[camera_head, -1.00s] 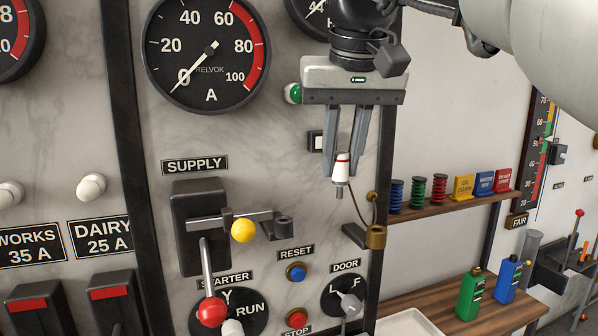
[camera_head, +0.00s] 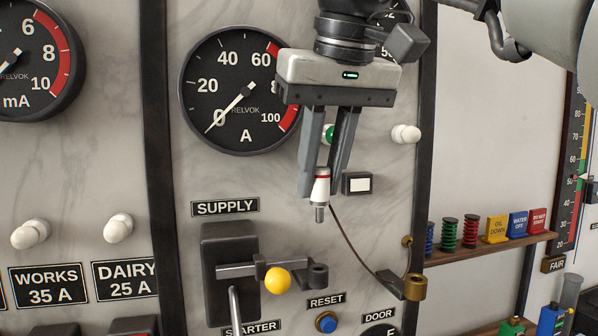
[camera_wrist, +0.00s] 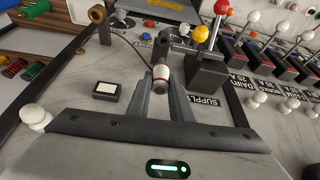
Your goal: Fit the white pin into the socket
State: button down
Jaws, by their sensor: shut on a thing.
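The white pin (camera_head: 320,187) has a red band and a metal tip pointing down. My gripper (camera_head: 323,172) is shut on its top and holds it in front of the panel, right of the SUPPLY label. The pin also shows between the fingers in the wrist view (camera_wrist: 161,78). A thin cord runs from the pin to a bracket with a brass ring (camera_head: 414,287) at lower right. A dark ring-shaped socket (camera_head: 318,275) is at the end of the supply switch's bar, below the pin and apart from it.
The supply switch (camera_head: 230,270) has a yellow knob (camera_head: 278,281) just left of the socket. A square white button (camera_head: 357,183) is right of the pin. The ammeter (camera_head: 235,95) is behind my gripper at upper left. A shelf (camera_head: 480,248) with coils and tags stands at right.

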aim_at(322, 207)
jog(key=shift+f+b, duration=1.95)
jog(key=shift+f, duration=0.65)
jog(key=shift+p, duration=0.5)
jog(key=shift+f+b, duration=1)
jog(key=shift+f, duration=0.35)
jog(key=shift+r, duration=0.1)
jog(key=shift+r+p, duration=0.85)
jog(key=shift+p, duration=0.15)
jog(key=shift+p, duration=0.4)
dwell(0.8)
jog(key=shift+f+b, duration=0.8)
jog(key=shift+f, duration=0.15)
